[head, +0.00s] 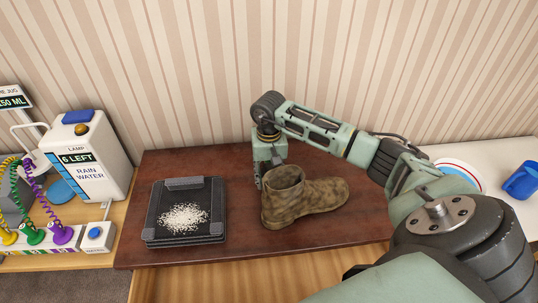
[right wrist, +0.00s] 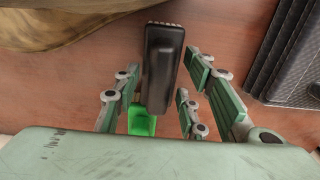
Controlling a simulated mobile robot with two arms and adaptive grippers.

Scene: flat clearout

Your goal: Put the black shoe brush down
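The black shoe brush (right wrist: 162,65) shows in the right wrist view, long and dark with a bristled edge at its far end, over the brown table top. My right gripper (right wrist: 165,78) has its fingers on both sides of it, with narrow gaps visible, so it looks open around the brush. I cannot tell if the brush rests fully on the table. In the head view my right gripper (head: 264,172) points down just left of the boot, and the brush is hidden there. My left gripper is not in view.
A mottled brown boot (head: 300,198) stands close beside the right gripper on the dark wooden table (head: 260,240). A black scale (head: 186,236) with white grains is to the left. A bright green piece (right wrist: 142,122) shows near the brush. A white water container (head: 92,155) stands far left.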

